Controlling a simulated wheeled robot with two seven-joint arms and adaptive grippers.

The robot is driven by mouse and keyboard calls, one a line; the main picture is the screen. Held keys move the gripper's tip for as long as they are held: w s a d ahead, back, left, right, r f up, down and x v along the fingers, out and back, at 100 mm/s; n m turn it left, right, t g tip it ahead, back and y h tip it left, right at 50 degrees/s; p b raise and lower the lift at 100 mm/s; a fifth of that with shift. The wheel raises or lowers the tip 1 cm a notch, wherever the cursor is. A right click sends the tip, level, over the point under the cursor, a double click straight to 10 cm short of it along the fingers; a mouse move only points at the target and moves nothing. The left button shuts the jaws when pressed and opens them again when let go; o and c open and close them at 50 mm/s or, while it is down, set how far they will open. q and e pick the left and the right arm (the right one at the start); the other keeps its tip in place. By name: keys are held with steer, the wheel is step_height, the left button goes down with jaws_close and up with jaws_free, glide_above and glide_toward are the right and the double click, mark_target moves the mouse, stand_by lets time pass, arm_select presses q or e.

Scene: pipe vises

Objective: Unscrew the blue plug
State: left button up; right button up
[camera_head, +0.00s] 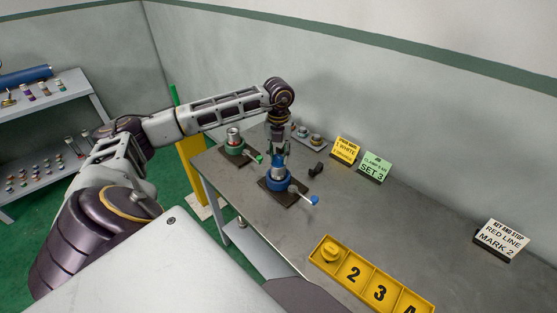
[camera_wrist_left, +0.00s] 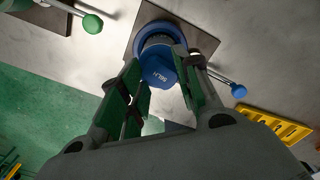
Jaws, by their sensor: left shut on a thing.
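The blue plug (camera_wrist_left: 158,70) with white lettering sits at the top of the blue vise (camera_head: 272,186), which stands on a dark base plate on the table. The plug also shows under the gripper in the head view (camera_head: 278,160). My left gripper (camera_head: 278,150) comes down from above, its green-padded fingers (camera_wrist_left: 162,92) on either side of the plug and shut on it. The fingers hide part of the plug in the head view. The blue vise has a lever with a blue knob (camera_wrist_left: 238,91). My right gripper is out of view.
A green vise (camera_head: 236,146) with a green-knobbed lever stands to the left. A small tray of parts (camera_head: 308,136), a dark piece (camera_head: 316,169) and signs (camera_head: 375,167) lie behind. A yellow numbered tray (camera_head: 366,286) is in front.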

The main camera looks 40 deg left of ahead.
arm_select(q)
steer(key=shift+m+b, duration=0.4)
steer(key=shift+m, duration=2.5)
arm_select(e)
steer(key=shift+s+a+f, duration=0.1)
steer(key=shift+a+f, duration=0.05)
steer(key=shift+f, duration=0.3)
arm_select(q)
steer(key=shift+m, duration=0.9)
steer(key=shift+m+b, duration=0.35)
steer(key=shift+m, duration=0.95)
steer(key=shift+m+b, duration=0.3)
steer(key=shift+m, duration=2.2)
steer(key=shift+m+b, duration=0.3)
steer(key=shift+m, duration=2.1)
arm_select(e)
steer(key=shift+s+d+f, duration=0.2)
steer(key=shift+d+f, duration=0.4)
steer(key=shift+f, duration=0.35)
